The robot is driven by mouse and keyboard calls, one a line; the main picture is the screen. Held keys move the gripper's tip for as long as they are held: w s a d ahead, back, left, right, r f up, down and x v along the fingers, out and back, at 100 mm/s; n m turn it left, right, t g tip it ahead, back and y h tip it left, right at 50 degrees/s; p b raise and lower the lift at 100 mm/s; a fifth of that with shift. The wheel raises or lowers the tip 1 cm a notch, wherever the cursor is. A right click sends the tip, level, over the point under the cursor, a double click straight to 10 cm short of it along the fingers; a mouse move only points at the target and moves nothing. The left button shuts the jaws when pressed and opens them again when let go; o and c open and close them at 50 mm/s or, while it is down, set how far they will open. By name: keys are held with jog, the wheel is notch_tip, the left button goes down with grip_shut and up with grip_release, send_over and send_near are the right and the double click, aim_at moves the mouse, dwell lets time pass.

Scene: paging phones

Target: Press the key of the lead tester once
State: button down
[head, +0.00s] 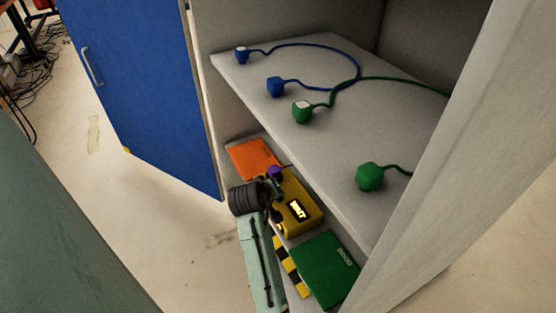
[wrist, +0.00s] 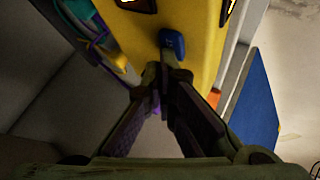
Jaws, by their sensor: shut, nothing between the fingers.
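The lead tester (head: 304,216) is a yellow box on the lower shelf, with a lit display (head: 297,209) that seems to read "WAIT". In the wrist view the yellow tester (wrist: 190,18) fills the top middle, with lit windows partly cut off. A blue knob (wrist: 172,42), which looks like its key, stands on the yellow face. My gripper (wrist: 165,68) is shut and empty, its fingertips just below the blue knob in the picture. I cannot tell whether they touch it. In the head view my arm hides part of the tester.
Blue plugs (head: 275,87) and green plugs (head: 370,177) with cords lie on the upper shelf (head: 330,160). An orange box (head: 254,157) and a green box (head: 325,268) flank the tester. A blue door (head: 150,90) stands open at left. The cabinet side wall (head: 440,150) is at right.

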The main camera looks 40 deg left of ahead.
jog(key=shift+r, duration=0.1)
jog(key=shift+r+p, duration=0.8)
jog(key=shift+p, duration=0.25)
notch_tip(320, 180, up, 5)
jog(key=p, duration=0.5)
dwell(0.6)
